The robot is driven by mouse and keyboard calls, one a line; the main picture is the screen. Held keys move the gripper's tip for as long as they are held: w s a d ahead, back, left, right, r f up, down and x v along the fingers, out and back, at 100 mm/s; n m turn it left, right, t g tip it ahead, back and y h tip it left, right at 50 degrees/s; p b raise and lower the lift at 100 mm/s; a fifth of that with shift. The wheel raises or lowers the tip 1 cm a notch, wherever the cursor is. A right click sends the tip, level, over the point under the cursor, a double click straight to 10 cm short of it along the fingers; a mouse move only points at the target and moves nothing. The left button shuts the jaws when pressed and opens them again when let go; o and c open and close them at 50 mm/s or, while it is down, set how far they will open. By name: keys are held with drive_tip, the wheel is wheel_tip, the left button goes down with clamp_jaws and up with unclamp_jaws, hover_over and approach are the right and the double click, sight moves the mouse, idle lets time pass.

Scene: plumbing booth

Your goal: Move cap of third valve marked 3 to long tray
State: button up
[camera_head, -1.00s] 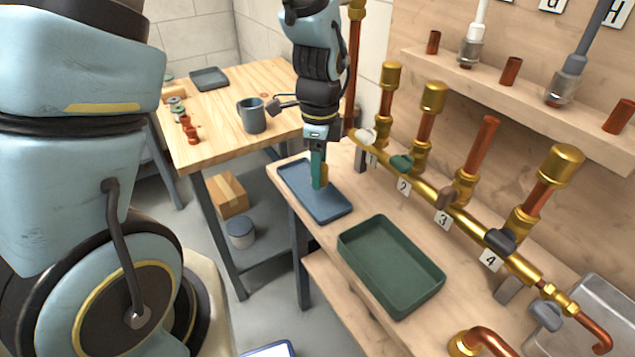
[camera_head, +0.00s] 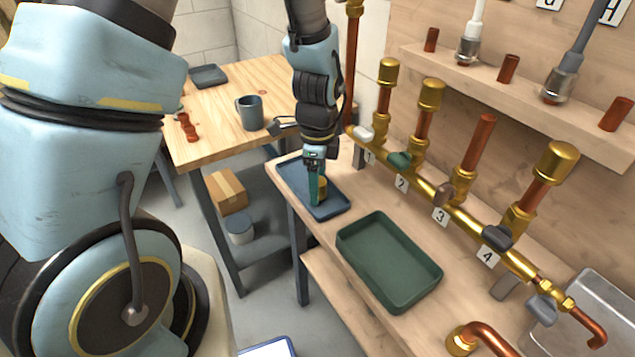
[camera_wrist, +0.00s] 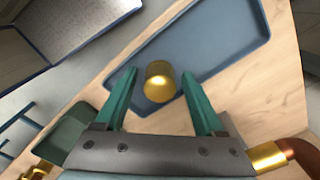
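The brass cap (camera_head: 322,189) is in the long blue tray (camera_head: 333,209), at the edge of the workbench. In the wrist view the cap (camera_wrist: 160,82) sits between the spread teal fingers of my gripper (camera_wrist: 159,98), with a gap on either side. My gripper (camera_head: 316,187) is open, low over the blue tray (camera_wrist: 228,60). The third valve's pipe (camera_head: 478,140), above the label 3 (camera_head: 440,216), has a bare copper top with no cap. Valves 1, 2 and 4 carry brass caps.
A wider green tray (camera_head: 350,254) lies beside the blue tray, nearer the viewer. The brass manifold (camera_head: 465,219) with valve handles runs along the right. A mug (camera_head: 250,114) stands on the wooden table behind my arm. A shelf (camera_head: 540,105) with pipe stubs is above the manifold.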

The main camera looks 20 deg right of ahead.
drive_tip(key=shift+o, duration=0.4)
drive_tip(key=shift+r, duration=0.1)
drive_tip(key=shift+r, duration=0.2)
wheel_tip(320, 180, up, 12)
drive_tip(key=b, duration=0.2)
drive_tip(key=w+a+n, duration=0.2)
drive_tip(key=a+n, duration=0.9)
drive_tip(key=a, duration=0.2)
drive_tip(key=w+a+n+t, duration=0.1)
drive_tip(key=w+a+n, duration=0.1)
drive_tip(key=a+n, duration=1)
drive_tip(key=shift+a+f+n+t, duration=0.25)
drive_tip(key=shift+a+n+t, duration=0.05)
drive_tip(key=shift+a, duration=0.15)
